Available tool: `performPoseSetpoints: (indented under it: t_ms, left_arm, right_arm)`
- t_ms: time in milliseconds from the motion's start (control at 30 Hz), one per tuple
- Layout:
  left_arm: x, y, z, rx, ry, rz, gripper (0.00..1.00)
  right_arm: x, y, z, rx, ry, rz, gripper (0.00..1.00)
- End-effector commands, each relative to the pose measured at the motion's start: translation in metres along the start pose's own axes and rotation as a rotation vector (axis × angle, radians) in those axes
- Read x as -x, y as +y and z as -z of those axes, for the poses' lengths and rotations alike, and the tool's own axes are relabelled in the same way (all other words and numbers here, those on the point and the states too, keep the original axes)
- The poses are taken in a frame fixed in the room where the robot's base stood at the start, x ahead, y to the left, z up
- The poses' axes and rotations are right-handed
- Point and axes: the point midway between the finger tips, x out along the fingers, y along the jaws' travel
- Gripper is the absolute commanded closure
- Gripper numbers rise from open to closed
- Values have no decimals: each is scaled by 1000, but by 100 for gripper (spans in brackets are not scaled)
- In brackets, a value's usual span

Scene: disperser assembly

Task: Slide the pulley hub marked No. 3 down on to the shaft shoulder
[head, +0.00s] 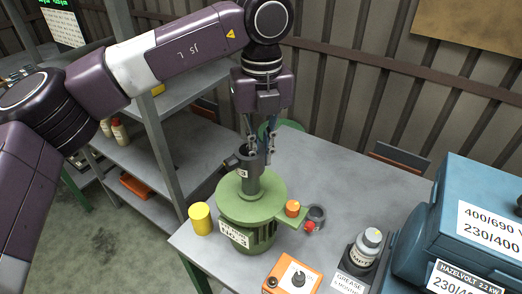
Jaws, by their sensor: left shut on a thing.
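A dark grey pulley hub (243,162) with a hollow round top and a small white label stands above a green disperser housing (233,206). My left gripper (262,154) points down from above and is shut on the hub at its right side. A grey upright cylinder (252,186) runs from under the hub to the green top. The hub looks in line with it, but I cannot tell how far down it sits; the shaft shoulder is hidden. The housing has a white label that seems to read No. 3. My right gripper is not in view.
A yellow cylinder (200,219) stands left of the housing. The table behind is clear.

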Motion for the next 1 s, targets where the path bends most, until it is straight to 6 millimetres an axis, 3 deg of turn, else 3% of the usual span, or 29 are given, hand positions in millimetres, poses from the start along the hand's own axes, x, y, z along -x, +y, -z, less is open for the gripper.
performPoseSetpoints:
  t_ms: [133, 167, 333, 667, 833, 1000]
  left_arm:
    - [-4, 0, 0, 0, -1, 1, 100]
    - [-3, 0, 0, 0, -1, 2, 90]
    - [-3, 0, 0, 0, 0, 0, 72]
    - [-2, 0, 0, 0, 1, -2, 72]
    - [20, -1, 0, 1, -2, 1, 72]
    - [58, -1, 0, 1, -4, 2, 72]
  right_arm:
    - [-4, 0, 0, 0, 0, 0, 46]
    - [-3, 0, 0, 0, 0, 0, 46]
    - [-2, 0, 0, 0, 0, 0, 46]
    - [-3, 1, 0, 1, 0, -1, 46]
    - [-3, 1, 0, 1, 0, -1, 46]
    - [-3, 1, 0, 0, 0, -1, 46]
